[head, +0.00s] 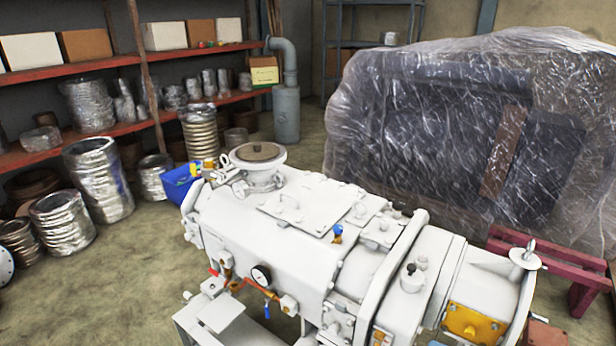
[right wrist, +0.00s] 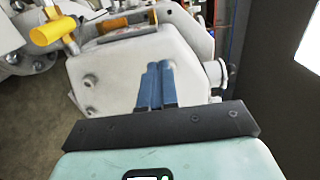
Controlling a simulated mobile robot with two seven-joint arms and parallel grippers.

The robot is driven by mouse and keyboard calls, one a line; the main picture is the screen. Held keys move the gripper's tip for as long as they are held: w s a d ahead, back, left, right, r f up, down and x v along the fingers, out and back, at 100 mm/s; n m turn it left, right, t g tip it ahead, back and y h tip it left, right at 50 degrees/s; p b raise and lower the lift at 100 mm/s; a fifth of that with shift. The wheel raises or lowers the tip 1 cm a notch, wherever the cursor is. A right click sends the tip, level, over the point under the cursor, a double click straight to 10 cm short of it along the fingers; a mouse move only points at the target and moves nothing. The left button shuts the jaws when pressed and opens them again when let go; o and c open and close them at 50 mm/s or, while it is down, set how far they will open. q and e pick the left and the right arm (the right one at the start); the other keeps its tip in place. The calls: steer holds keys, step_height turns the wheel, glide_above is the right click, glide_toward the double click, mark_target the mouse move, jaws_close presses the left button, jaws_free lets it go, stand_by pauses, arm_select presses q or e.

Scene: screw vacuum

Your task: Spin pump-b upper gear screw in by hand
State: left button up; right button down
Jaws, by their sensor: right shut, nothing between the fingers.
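The white screw vacuum pump (head: 300,225) stands in the middle of the head view, its long body running from back left to front right. Neither gripper shows in the head view. In the right wrist view my right gripper (right wrist: 157,68) has its two blue fingers together and empty, in front of a white end housing (right wrist: 118,72). A small round bolt-like boss (right wrist: 90,80) sits on this housing to the left of the fingers. I cannot tell which fitting is the upper gear screw, or whether the fingers touch the housing.
A yellow-handled fitting (right wrist: 52,30) is at the upper left of the wrist view. In the head view, red shelves (head: 110,60) with metal parts stand at the left, and a plastic-wrapped block (head: 440,120) is behind the pump. The floor (head: 90,285) at the left front is clear.

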mark_target(419, 330)
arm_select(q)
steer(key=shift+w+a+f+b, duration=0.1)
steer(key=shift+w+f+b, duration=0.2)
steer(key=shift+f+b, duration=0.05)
arm_select(e)
steer(key=x, duration=0.3)
steer(key=shift+w+a+r, duration=0.1)
steer(key=shift+a, duration=0.1)
